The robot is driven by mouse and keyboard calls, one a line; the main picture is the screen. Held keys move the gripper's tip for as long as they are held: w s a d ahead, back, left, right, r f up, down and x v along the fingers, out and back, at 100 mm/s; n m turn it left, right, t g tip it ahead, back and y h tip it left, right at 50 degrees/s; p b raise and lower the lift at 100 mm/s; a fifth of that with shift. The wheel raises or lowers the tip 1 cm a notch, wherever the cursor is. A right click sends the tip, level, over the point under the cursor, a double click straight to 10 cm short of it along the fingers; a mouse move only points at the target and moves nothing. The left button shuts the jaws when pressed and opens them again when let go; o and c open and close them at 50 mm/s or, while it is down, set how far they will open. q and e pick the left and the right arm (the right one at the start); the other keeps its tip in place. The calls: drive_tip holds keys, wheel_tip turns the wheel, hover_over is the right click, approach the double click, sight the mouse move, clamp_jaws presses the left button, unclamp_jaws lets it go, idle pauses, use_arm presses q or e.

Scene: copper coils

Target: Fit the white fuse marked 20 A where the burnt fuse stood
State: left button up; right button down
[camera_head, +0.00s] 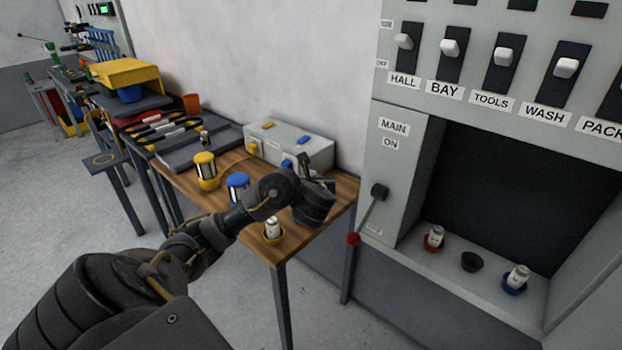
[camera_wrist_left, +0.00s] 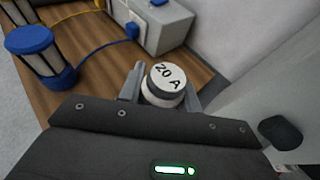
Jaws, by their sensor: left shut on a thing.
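My left gripper (camera_wrist_left: 163,98) is shut on a white fuse (camera_wrist_left: 166,78) whose top reads 20 A in the left wrist view. In the head view my left gripper (camera_head: 317,180) is above the right end of the wooden table; the held fuse cannot be made out there. On the cabinet ledge, an empty black socket (camera_head: 472,262) sits between a white fuse in a red ring (camera_head: 434,239) and a white fuse in a blue ring (camera_head: 517,278). The gripper is left of the cabinet, apart from the socket. My right gripper is not in view.
Another white fuse stands in a yellow ring (camera_head: 274,239) at the table's front corner. Blue (camera_head: 237,187) and yellow (camera_head: 206,170) capped cylinders and a grey box (camera_head: 290,148) stand on the table. The main lever's red knob (camera_head: 354,239) juts out left of the ledge.

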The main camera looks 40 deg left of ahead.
use_arm(q)
drive_tip(key=d+r+m+t+h, duration=0.2)
drive_tip(key=d+r+m+h, duration=0.2)
drive_tip(key=d, duration=0.8)
drive_tip(key=d+r+m+t+h, duration=0.2)
drive_tip(key=d+r+m+h, duration=0.2)
drive_tip(key=d, duration=0.8)
drive_tip(key=shift+s+d+r+m+h, duration=0.15)
drive_tip(key=shift+d+r+m+h, duration=0.2)
drive_tip(key=shift+r+h, duration=0.6)
